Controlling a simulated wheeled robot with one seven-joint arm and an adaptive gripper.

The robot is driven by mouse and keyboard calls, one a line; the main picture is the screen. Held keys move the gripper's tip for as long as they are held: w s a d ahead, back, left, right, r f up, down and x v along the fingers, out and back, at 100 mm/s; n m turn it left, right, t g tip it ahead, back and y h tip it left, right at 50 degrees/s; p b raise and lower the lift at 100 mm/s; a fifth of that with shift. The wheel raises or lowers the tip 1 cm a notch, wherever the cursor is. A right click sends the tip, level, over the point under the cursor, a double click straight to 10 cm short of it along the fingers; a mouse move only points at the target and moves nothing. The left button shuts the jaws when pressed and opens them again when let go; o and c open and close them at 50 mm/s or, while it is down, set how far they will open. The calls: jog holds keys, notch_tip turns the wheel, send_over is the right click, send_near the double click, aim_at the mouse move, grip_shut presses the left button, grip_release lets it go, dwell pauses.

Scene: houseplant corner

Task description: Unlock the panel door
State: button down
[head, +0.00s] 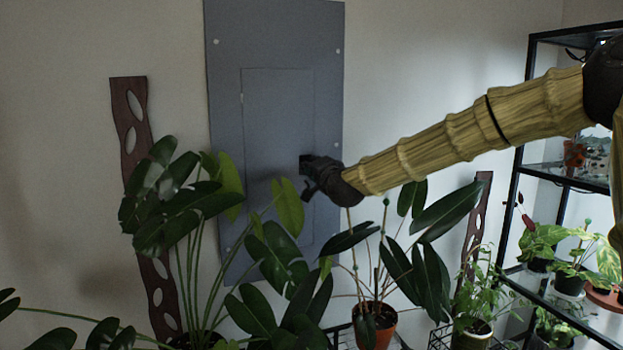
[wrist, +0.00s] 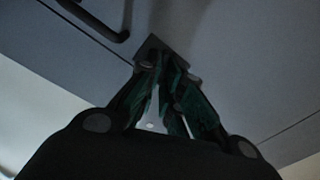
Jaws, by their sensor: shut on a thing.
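The grey panel (head: 225,120) is mounted on the wall, with the rectangular panel door (head: 275,120) lying flat in its frame. My gripper (head: 308,177) is at the door's right edge, about mid-height. In the wrist view my gripper (wrist: 158,68) has its fingertips together on a small dark square piece, apparently the lock (wrist: 153,46), beside the door seam. A dark bar handle (wrist: 105,28) shows at the upper left of the wrist view, apart from the fingers. The gripper hides most of the lock in the head view, and its turn angle cannot be told.
Large leafy plants (head: 185,205) stand in front of the panel's lower part, with leaves close below my gripper. A terracotta pot (head: 376,325) is below. A black shelf rack (head: 516,170) with plants is at the right. A dark wooden trellis (head: 133,115) leans at the left.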

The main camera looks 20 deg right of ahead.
jog(key=shift+d+f+m+b, duration=0.1)
jog(key=shift+m+b, duration=0.9)
jog(key=shift+m, duration=0.15)
jog(key=shift+d+f+m+b, duration=0.1)
jog(key=shift+m+b, duration=0.85)
jog(key=shift+m, duration=0.2)
jog(key=c, duration=1.6)
grip_release()
jog(key=s, duration=1.2)
jog(key=shift+d, duration=0.25)
